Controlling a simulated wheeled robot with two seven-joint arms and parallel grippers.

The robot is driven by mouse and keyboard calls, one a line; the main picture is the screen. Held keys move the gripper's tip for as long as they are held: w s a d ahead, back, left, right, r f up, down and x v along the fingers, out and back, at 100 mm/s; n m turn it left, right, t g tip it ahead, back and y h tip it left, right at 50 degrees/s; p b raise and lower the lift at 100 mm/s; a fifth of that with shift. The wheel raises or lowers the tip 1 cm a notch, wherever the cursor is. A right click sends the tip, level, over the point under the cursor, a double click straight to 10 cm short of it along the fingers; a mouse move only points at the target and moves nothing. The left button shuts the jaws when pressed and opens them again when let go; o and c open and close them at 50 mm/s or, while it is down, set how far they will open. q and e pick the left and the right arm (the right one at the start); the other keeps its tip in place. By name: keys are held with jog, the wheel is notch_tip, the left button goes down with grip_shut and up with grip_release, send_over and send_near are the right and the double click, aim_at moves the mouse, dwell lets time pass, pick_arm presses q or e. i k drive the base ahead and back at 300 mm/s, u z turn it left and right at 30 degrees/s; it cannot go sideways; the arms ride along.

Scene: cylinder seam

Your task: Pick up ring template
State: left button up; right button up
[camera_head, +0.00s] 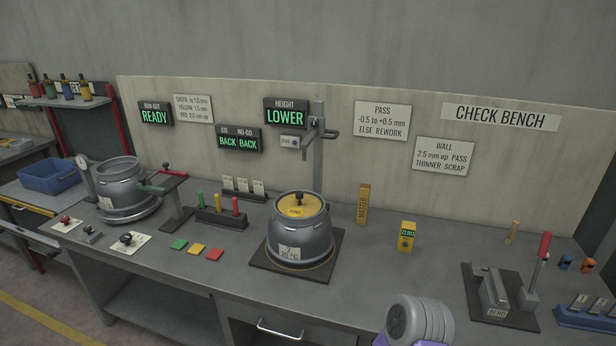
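I cannot make out with certainty which thing is the ring template. A yellow disc (299,205) with a small label lies on top of a grey metal cylinder (300,236), which stands on a dark square plate (262,262) in the middle of the bench. A second grey cylinder (122,190) stands at the left beside a dial gauge. A purple and grey part of my arm shows at the bottom edge, right of centre. Neither gripper's fingers are in view.
The bench (375,270) has a height post (318,150) behind the middle cylinder. A yellow upright block (363,203), a yellow ZERO block (406,236) and a bending tool (497,295) stand to the right. Coloured tiles (197,249) lie left of centre. The front bench right of the cylinder is clear.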

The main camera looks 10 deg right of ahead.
aim_at(299, 205)
jog(key=z, duration=1.05)
jog(key=i, duration=0.75)
jog(key=u, duration=1)
